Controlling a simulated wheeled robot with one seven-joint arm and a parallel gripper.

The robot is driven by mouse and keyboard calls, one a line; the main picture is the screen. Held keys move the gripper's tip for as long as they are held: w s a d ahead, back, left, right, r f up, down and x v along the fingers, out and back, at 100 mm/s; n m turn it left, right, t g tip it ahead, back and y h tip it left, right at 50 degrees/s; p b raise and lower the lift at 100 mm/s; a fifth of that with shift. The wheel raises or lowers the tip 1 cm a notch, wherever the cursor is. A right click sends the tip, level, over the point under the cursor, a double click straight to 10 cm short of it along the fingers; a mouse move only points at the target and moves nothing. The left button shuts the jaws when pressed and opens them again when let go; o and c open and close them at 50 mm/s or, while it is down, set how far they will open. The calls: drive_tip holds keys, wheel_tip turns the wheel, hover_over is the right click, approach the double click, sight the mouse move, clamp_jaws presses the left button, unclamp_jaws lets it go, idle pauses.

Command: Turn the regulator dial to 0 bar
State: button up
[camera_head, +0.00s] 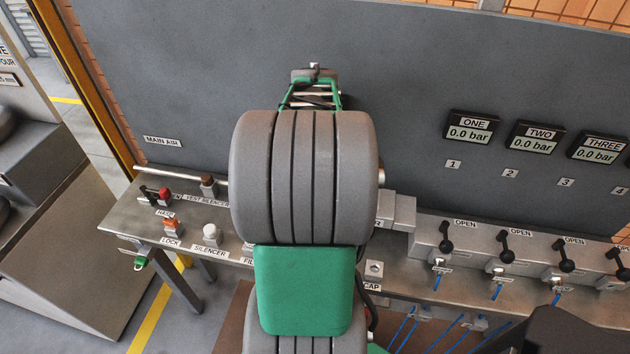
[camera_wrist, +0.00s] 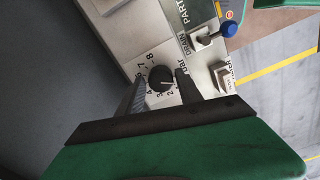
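The regulator dial (camera_wrist: 160,78) is a small round black knob on a pale panel in the wrist view. Printed numbers, including 2 and 6 to 8, run around it, with the word "bar" beside it. A light mark shows on the knob's right side; its exact reading is too small to tell. My gripper (camera_wrist: 160,76) is open, with one dark finger on each side of the dial and visible gaps between. Whether the fingertips are level with the knob cannot be told. In the head view my arm hides the dial.
A blue-capped drain part (camera_wrist: 229,29) stands near the dial in the wrist view. In the head view, the bench (camera_head: 130,214) carries a white silencer (camera_head: 211,234) and black valve handles (camera_head: 446,238). Displays ONE (camera_head: 470,129), TWO and THREE read 0.0 bar.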

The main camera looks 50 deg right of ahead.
drive_tip(key=shift+o, duration=1)
wheel_tip(320, 180, up, 8)
drive_tip(key=shift+f+b, duration=0.1)
drive_tip(key=shift+b, duration=0.2)
drive_tip(key=w+a+f+t, duration=0.1)
drive_tip(key=w+a, duration=0.3)
drive_tip(key=a, duration=0.7)
drive_tip(key=w+a+f+t, duration=0.1)
drive_tip(key=w+a, duration=0.4)
drive_tip(key=a, duration=0.5)
drive_tip(key=s+a+f+m+t, duration=0.1)
drive_tip(key=s+a+f, duration=0.1)
drive_tip(key=a, duration=0.9)
drive_tip(key=shift+f+m, duration=0.3)
drive_tip(key=shift+f, duration=0.1)
